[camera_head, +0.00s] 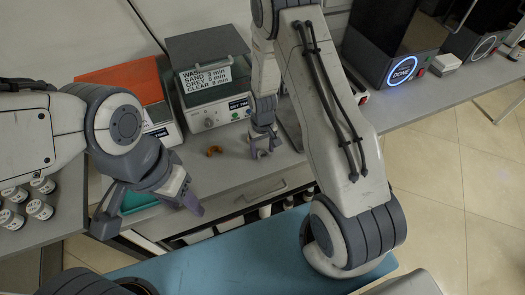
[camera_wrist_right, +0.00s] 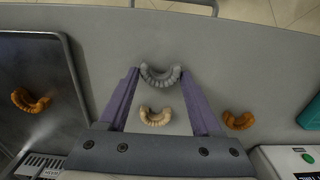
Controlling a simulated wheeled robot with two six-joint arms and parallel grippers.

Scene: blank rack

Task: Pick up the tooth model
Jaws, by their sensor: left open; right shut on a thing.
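A grey horseshoe-shaped tooth model (camera_wrist_right: 160,76) lies between the fingertips of my right gripper (camera_wrist_right: 160,80) in the right wrist view, low at the counter. The right gripper is shut on it; it also shows in the head view (camera_head: 263,143). A cream tooth model (camera_wrist_right: 155,117) lies nearer the palm, between the fingers in the picture. An orange tooth model (camera_wrist_right: 238,120) lies to the right; it also shows in the head view (camera_head: 214,150). Another orange one (camera_wrist_right: 30,102) lies at the left. My left gripper (camera_head: 190,203) is open, near the counter's front edge.
A wash machine with a time label (camera_head: 205,77) and an orange-lidded machine (camera_head: 125,82) stand behind. A dark tray (camera_wrist_right: 68,60) holds the left orange model. A teal object (camera_wrist_right: 309,113) lies right. A machine with a lit ring (camera_head: 403,70) stands far right.

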